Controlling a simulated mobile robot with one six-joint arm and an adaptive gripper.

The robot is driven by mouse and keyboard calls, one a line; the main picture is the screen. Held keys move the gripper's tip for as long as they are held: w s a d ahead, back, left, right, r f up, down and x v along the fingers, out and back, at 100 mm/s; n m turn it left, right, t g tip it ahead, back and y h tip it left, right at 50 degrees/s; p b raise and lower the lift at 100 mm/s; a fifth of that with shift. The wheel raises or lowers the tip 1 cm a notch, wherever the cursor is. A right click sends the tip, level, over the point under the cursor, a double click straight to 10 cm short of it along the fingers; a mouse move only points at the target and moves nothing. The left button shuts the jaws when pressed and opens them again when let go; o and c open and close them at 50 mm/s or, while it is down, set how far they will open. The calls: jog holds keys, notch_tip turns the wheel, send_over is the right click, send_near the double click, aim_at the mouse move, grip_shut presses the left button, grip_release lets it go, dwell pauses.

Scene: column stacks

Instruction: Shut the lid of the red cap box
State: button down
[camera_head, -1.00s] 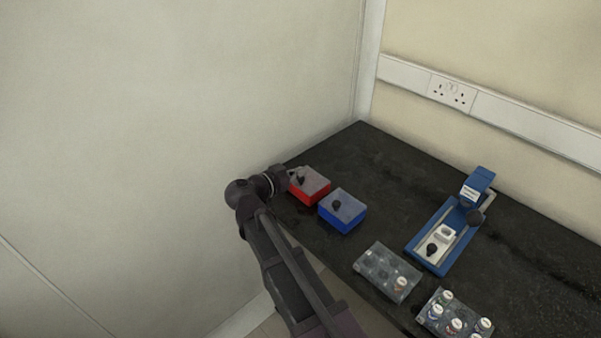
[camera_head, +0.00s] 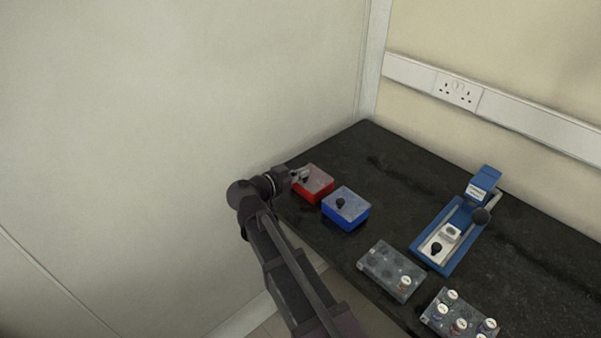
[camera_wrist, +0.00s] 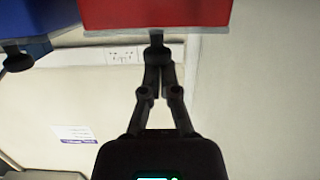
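The red cap box (camera_head: 311,194) stands at the table's left end, with a grey see-through lid (camera_head: 320,178) lying over its top, seemingly flat. In the wrist view, which is upside down, the red box (camera_wrist: 155,14) fills the top middle. My gripper (camera_head: 303,175) is at the lid's left part, beside or over its dark knob. In the wrist view my gripper (camera_wrist: 158,70) has its fingers close together, tips at the knob, which they partly hide. I cannot tell whether they pinch the knob or only touch it.
A blue box (camera_head: 343,216) with a dark knob stands close to the right of the red one. Two clear cap trays (camera_head: 388,272) (camera_head: 461,316) and a blue press (camera_head: 440,243) are farther right. A wall rises at left; the back of the table is clear.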

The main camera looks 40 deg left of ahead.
notch_tip(320, 180, up, 4)
jog(key=p, duration=0.4)
jog(key=shift+w+r, duration=0.15)
jog(key=shift+r, duration=0.1)
jog(key=s+f, duration=0.1)
jog(key=s, duration=0.1)
jog(key=s+a+f+b, duration=0.1)
jog(key=s, duration=0.2)
jog(key=s+f+b, duration=0.1)
jog(key=s, duration=0.1)
jog(key=shift+s+a, duration=0.15)
jog(key=shift+s, duration=0.2)
jog(key=shift+s+a+f+b, duration=0.15)
jog(key=shift+s+b, duration=0.25)
jog(key=shift+s, duration=0.5)
jog(key=shift+f, duration=0.1)
